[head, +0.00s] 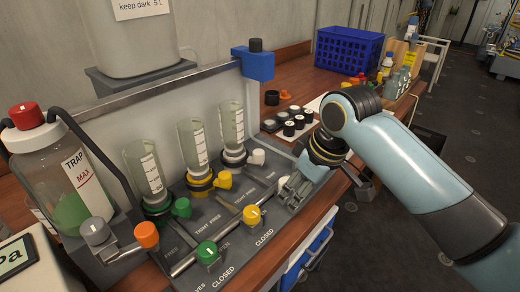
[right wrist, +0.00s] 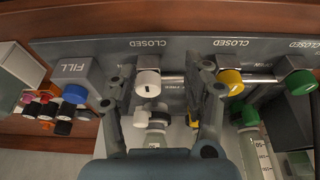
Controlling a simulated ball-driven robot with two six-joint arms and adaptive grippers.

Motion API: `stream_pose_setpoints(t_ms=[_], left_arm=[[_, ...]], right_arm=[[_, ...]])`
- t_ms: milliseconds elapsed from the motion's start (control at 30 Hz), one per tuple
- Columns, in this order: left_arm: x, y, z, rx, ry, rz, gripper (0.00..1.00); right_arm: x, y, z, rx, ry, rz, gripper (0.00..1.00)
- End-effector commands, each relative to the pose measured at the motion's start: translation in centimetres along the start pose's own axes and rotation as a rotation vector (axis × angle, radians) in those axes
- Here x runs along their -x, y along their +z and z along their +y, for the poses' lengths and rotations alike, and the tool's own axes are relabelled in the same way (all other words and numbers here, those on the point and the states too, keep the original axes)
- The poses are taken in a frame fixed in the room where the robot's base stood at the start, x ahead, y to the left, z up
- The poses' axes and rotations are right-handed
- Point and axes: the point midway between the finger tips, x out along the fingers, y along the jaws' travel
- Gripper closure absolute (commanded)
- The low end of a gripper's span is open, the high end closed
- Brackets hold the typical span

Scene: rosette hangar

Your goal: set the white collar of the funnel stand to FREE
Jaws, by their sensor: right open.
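The funnel stand (head: 193,232) carries three clear graduated funnels with green, yellow and white collars. The white collar (head: 235,156) is at the base of the right-hand funnel, and its white handle (head: 257,157) points right. My right gripper (head: 291,192) is open over the stand's right end, in front of and to the right of the white collar. In the right wrist view, the white handle (right wrist: 141,118) and a white knob (right wrist: 148,84) show between my spread right fingers (right wrist: 165,85), with no clear contact. The white collar's TIGHT/FREE lettering is partly hidden. My left gripper is not in view.
Yellow (head: 252,216) and green (head: 207,252) knobs stand along the front rail. A blue FILL knob (right wrist: 75,94) is beside my gripper in the wrist view. Black-capped vials (head: 289,127) stand behind it. A blue crate (head: 348,50) is farther back.

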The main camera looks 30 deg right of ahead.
Motion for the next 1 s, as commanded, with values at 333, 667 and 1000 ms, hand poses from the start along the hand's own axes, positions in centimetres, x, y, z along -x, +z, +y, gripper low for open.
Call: stream_pose_setpoints(t_ms=[333, 667, 1000], left_arm=[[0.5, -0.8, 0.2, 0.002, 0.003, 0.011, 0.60], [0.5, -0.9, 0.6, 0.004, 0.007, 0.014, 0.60], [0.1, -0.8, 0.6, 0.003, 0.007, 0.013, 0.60]], right_arm=[[4.8, -11.0, 4.9, 0.151, -0.086, 0.062, 0.49], [3.9, -13.3, 5.5, 0.188, -0.117, 0.076, 0.49], [-2.5, -13.8, 4.7, 0.189, -0.115, 0.077, 0.49]])
